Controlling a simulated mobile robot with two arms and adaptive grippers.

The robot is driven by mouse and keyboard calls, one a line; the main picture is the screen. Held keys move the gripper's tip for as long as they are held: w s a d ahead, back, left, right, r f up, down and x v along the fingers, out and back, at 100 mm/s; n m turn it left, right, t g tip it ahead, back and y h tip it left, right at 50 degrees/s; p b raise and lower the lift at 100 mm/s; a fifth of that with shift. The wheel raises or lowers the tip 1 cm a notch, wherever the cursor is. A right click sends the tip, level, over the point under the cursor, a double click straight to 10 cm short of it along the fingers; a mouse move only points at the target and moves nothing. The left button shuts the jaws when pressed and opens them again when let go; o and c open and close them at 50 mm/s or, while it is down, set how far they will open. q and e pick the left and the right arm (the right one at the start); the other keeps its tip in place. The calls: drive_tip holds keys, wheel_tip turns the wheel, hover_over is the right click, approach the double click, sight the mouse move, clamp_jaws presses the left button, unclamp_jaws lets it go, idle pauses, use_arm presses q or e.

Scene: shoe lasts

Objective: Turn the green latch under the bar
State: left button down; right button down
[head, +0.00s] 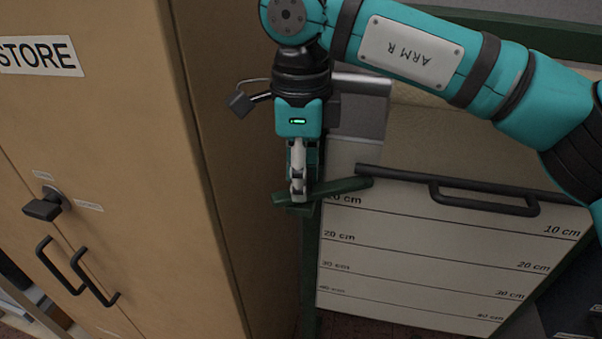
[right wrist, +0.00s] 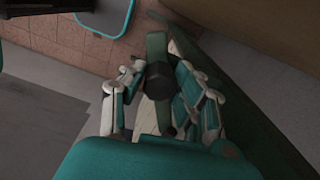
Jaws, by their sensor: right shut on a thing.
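The green latch (head: 345,187) is a dark green strip at the left edge of the white panel in the head view. It lies nearly level, its right end slightly raised and just below the left end of the dark bar (head: 450,185); I cannot tell whether they touch. My right gripper (head: 298,192) points down and is shut on the latch near its left part. In the right wrist view the latch (right wrist: 157,45) runs between the fingers of the gripper (right wrist: 160,95), with a dark round knob on it. My left gripper is not in view.
A tan cabinet (head: 120,130) marked STORE, with black handles, stands close at the left. The white panel (head: 420,260) carries centimetre lines. A green post (head: 309,260) stands between cabinet and panel.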

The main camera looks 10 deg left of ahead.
drive_tip(key=c, duration=1)
unclamp_jaws()
wheel_tip(320, 180, up, 12)
